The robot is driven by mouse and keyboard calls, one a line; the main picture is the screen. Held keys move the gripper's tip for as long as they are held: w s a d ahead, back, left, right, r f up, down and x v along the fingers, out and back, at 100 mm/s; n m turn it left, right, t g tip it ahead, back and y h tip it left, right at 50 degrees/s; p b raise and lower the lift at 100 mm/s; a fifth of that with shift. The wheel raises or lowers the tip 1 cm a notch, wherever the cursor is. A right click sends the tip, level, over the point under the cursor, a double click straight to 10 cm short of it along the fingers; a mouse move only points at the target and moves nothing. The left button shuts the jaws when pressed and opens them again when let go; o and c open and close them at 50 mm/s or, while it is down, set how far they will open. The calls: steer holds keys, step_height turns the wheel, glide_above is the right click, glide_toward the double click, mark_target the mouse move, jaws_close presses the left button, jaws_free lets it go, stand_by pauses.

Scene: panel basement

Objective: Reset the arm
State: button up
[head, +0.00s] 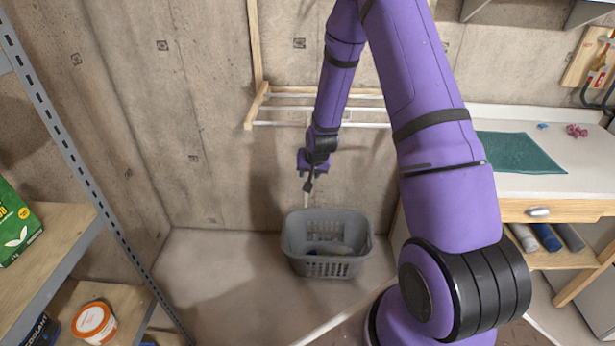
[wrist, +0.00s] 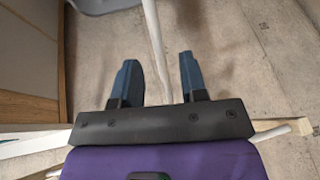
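My purple arm reaches up and over toward the concrete wall, and my gripper (head: 309,184) hangs in front of it, above a grey laundry basket (head: 326,265). In the wrist view my gripper (wrist: 158,62) has its two blue fingers wide apart. A thin white rod (wrist: 155,35) shows between the fingers in that view, with clear gaps on both sides. I cannot tell how far from the fingers it is. Nothing is gripped.
A wall drying rack (head: 262,98) with white rods is close behind my gripper. A metal shelf (head: 62,128) stands at the left. A white counter (head: 570,185) with a green mat (head: 520,152) is at the right. The floor (head: 215,280) left of the basket is clear.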

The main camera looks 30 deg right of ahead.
steer(key=v, duration=0.7)
steer(key=s+a+r+n, duration=0.1)
steer(key=s+a+r, duration=0.25)
steer(key=r, duration=0.45)
steer(key=s+a+r+n, duration=0.15)
steer(key=s+r, duration=0.25)
steer(key=r, duration=0.4)
steer(key=s+a+r+n, duration=0.1)
steer(key=s+a+r, duration=0.2)
steer(key=r, duration=0.5)
steer(key=s+a+r+n, duration=0.1)
steer(key=s+r, duration=0.3)
steer(key=s, duration=0.6)
steer(key=s+a+r+n, duration=0.1)
steer(key=s+r, duration=0.4)
steer(key=s, duration=0.5)
steer(key=shift+s+a+r+n+y, duration=0.2)
steer(key=shift+s+a+n+y, duration=0.15)
steer(key=shift+a, duration=0.5)
